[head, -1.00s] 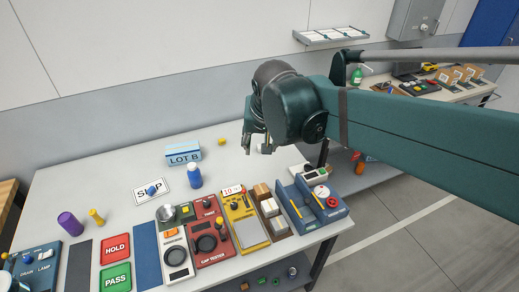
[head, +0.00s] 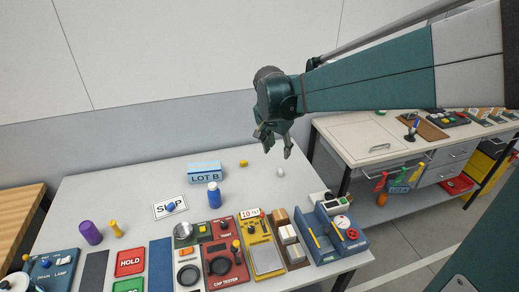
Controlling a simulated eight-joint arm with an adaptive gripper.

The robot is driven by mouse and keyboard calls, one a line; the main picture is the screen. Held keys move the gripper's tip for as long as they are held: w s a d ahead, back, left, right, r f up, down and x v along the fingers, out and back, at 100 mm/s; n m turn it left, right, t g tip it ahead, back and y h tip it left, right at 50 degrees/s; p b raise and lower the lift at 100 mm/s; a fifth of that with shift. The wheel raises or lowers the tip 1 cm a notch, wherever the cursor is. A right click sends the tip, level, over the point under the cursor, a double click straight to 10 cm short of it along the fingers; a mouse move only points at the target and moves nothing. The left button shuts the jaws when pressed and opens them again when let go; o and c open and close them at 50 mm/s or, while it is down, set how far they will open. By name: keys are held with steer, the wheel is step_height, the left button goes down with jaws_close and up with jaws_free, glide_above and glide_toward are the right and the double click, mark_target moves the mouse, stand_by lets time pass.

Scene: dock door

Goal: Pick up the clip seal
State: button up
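My gripper (head: 273,146) is above the far right part of the white table, its fingers spread apart with nothing seen between them. A small white piece (head: 280,172) lies on the table just below it in the picture, apart from the fingers. A small yellow piece (head: 243,163) lies to its left. I cannot tell for certain which small piece is the clip seal; none shows a readable label.
A blue LOT B box (head: 205,171), a blue bottle (head: 214,195) and a SLIP card (head: 168,207) with a blue piece on it stand mid-table. Testers and trays, including the red cap tester (head: 222,266), crowd the front edge. The far right tabletop is mostly clear.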

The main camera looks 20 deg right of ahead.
steer(key=w+d+f+m+g+h, duration=0.1)
steer(key=w+d+f+m+g, duration=0.15)
steer(key=w+f+m, duration=0.5)
steer(key=m+h, duration=0.1)
steer(key=m, duration=0.1)
glide_toward(280, 170)
steer(key=shift+w+d+f+g, duration=0.15)
steer(key=shift+w+f+g, duration=0.25)
steer(key=shift+w+g, duration=0.15)
steer(key=shift+f, duration=0.1)
steer(key=shift+x, duration=1.2)
steer(key=shift+s+d, duration=0.1)
steer(key=shift+s, duration=0.05)
steer(key=shift+x, duration=2.55)
